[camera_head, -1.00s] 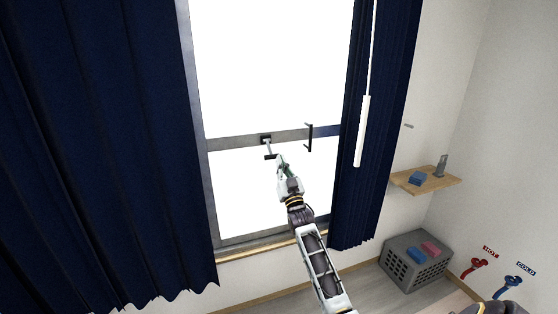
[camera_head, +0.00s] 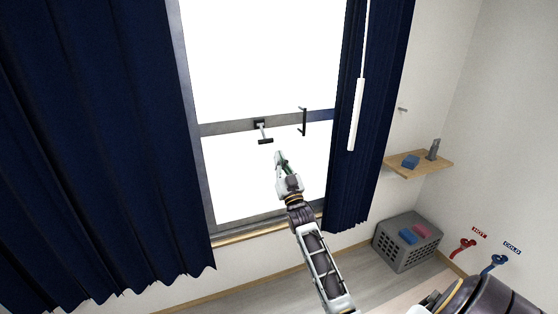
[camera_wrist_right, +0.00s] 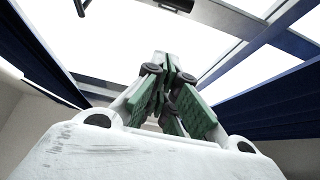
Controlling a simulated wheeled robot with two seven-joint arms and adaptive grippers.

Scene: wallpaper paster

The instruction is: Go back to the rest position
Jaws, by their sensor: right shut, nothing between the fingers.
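My right gripper (camera_head: 280,156) is in front of the window, with its fingers shut and empty. In the head view it is just below and right of the dark T-shaped window latch (camera_head: 265,141), with a small gap between them. In the wrist view the green-padded fingers (camera_wrist_right: 172,62) are pressed together, and a dark bar from the window hardware shows at the upper left (camera_wrist_right: 93,8). My right arm reaches up from the lower middle. My left gripper is not in view.
A black upright handle (camera_head: 304,121) is right of the latch on the window rail (camera_head: 228,126). Blue curtains (camera_head: 90,150) hang on both sides, with a white rod (camera_head: 356,115) at the right one. A shelf (camera_head: 420,163) and a grey crate (camera_head: 399,256) stand right. Floor shows below.

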